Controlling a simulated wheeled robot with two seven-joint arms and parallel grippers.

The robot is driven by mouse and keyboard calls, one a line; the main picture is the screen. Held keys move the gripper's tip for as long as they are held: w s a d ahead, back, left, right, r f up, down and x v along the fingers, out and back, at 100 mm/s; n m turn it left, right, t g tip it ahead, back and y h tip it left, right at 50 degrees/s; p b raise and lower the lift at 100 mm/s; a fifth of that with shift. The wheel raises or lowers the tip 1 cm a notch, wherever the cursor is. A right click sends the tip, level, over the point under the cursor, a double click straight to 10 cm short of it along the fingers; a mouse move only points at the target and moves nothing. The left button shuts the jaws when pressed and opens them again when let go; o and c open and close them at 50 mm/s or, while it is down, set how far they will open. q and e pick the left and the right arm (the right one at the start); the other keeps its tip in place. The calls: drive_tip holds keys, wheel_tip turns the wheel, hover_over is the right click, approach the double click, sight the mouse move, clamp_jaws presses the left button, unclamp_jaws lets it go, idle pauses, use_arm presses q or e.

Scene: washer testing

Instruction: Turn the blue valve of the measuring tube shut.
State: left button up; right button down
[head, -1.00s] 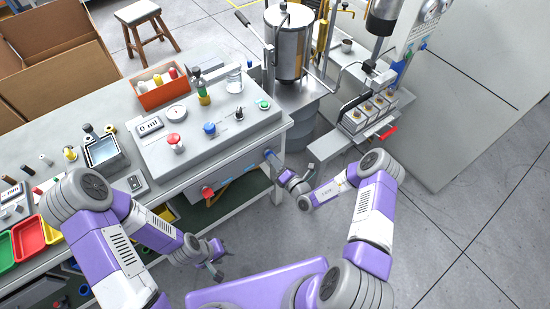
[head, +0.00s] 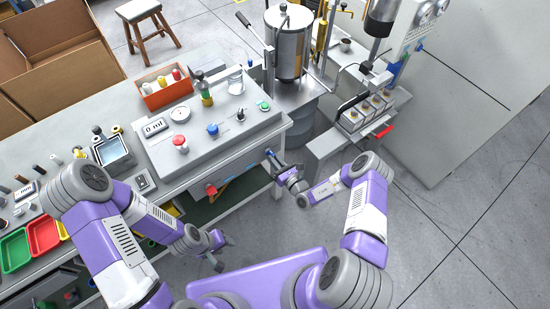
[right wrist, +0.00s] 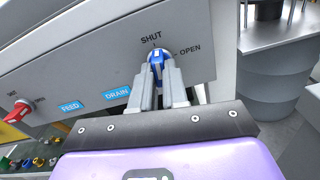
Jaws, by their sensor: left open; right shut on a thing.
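The blue valve (right wrist: 158,66) is on the front face of the grey bench unit (head: 225,160). In the right wrist view its handle points up, toward the printed word SHUT and away from OPEN at the right. My right gripper (right wrist: 158,88) is shut on the handle, one finger on each side. In the head view, the right gripper (head: 276,163) reaches the panel's right end, and the valve is mostly hidden there. My left gripper (head: 224,250) is open and empty, low in front of the bench. I cannot tell which part is the measuring tube.
A red valve (right wrist: 20,110) is on the same panel to the left, past the FEED and DRAIN labels. A display (head: 155,127) on top reads 0 ml. A steel tank (head: 288,45) stands behind. Clear floor (head: 440,240) lies at the right.

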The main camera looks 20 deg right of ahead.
drive_tip(key=shift+n, duration=0.7)
drive_tip(key=shift+p, duration=0.3)
drive_tip(key=c, duration=1.1)
unclamp_jaws()
drive_tip(key=shift+c, duration=0.2)
drive_tip(key=shift+s, duration=0.1)
drive_tip(key=p+v, duration=0.1)
drive_tip(key=v, duration=0.6)
drive_tip(key=shift+s, duration=0.15)
drive_tip(key=shift+d, duration=0.1)
